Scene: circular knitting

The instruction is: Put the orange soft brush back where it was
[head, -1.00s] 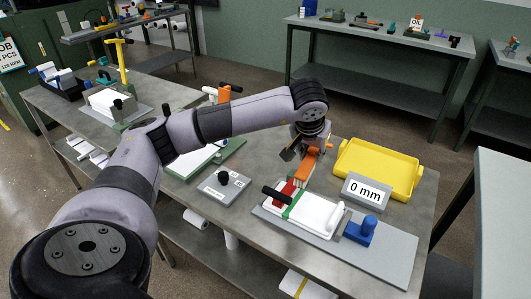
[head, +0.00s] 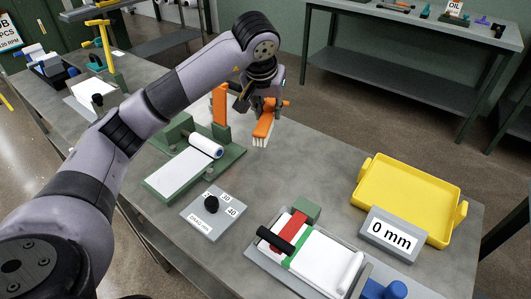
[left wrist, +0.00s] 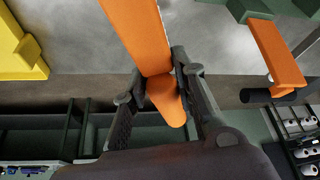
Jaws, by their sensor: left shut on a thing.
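The orange soft brush (head: 264,125) has an orange handle and pale bristles pointing down. My left gripper (head: 268,105) is shut on its handle, just right of the green stand with the orange post (head: 220,105). Whether the bristles touch the table I cannot tell. In the left wrist view the brush's orange handle (left wrist: 138,32) runs between the two fingers of my left gripper (left wrist: 160,82), with its rounded end beyond them. My right gripper is not in view.
The green stand carries a white sheet (head: 180,172) and a roll (head: 206,146). A grey dial plate (head: 213,212), a fixture with a red block and white roll (head: 310,255), a yellow tray (head: 408,200) and a "0 mm" block (head: 393,234) stand nearby. The table middle (head: 315,165) is bare.

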